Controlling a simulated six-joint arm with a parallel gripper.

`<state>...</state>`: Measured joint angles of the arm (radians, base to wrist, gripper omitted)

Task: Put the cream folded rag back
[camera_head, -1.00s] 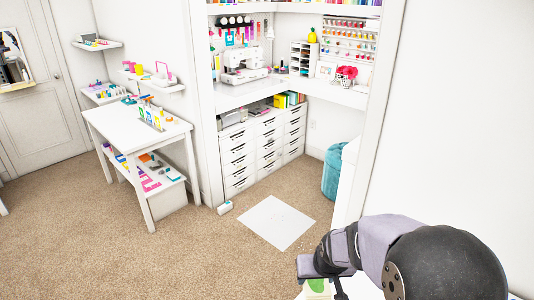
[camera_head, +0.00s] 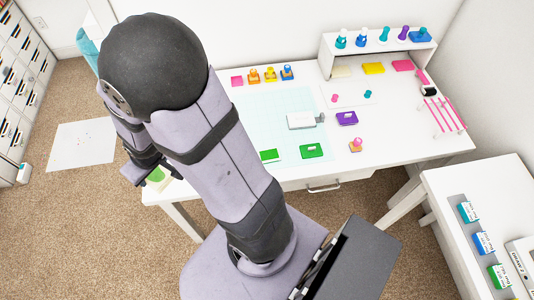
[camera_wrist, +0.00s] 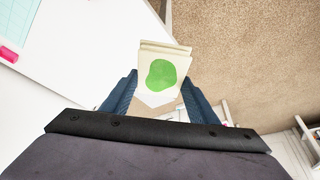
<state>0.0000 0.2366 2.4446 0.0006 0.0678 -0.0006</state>
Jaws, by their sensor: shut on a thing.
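The cream folded rag (camera_wrist: 160,48) has a green blot on its face, and shows from above in the wrist view. My gripper (camera_wrist: 160,82) is shut on it, with one dark blue finger at each side. In the head view my gripper (camera_head: 149,170) is at the left, near the white table's left corner, with the rag (camera_head: 168,184) partly hidden behind it. A pale cream flat patch (camera_head: 341,71) lies under the white riser shelf (camera_head: 326,60), beside a yellow piece (camera_head: 373,68) and a pink piece (camera_head: 403,66).
The white table (camera_head: 380,140) holds a pale cutting mat (camera_head: 270,110), several stamps (camera_head: 270,74), a green ink pad (camera_head: 311,151), a purple one (camera_head: 347,118) and a pink rack (camera_head: 444,115). Carpet is at left. A second white table (camera_head: 440,195) stands right.

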